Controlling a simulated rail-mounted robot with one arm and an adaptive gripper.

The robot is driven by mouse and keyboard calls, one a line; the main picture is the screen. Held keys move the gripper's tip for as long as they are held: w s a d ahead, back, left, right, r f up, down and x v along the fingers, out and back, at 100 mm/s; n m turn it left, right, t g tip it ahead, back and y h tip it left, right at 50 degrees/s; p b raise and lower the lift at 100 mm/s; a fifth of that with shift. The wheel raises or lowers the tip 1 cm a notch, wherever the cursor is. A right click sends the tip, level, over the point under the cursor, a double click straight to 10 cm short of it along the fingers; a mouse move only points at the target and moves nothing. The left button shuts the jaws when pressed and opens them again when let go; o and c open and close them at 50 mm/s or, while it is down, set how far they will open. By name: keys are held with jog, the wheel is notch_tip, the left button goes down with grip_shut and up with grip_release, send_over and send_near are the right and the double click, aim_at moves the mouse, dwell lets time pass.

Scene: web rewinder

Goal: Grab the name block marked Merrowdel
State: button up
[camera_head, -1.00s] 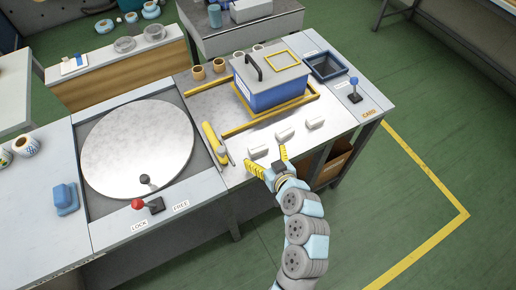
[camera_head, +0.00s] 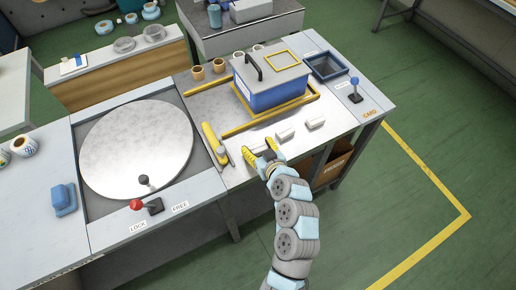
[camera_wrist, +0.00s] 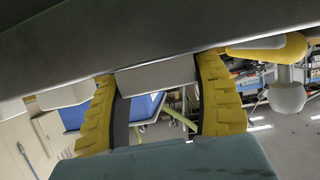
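Small pale name blocks lie along the front of the steel worktop. The right block (camera_head: 315,123) and the middle block (camera_head: 286,133) stand free. My gripper (camera_head: 258,146) is at the left block, with one yellow finger at each end of it. In the wrist view the left block (camera_wrist: 156,77) fills the gap between the two fingers (camera_wrist: 157,90), its ends meeting both pads. It appears still down at the worktop. Another block (camera_wrist: 66,95) shows beyond the left finger. No lettering on any block is readable, so I cannot tell which says Merrowdel.
A blue box with a black handle (camera_head: 273,88) stands behind the blocks. A large round plate (camera_head: 137,148) and a red-knobbed lever (camera_head: 147,206) are at left.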

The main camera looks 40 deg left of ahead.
jog(key=c, duration=0.4)
jog(key=shift+r, duration=0.1)
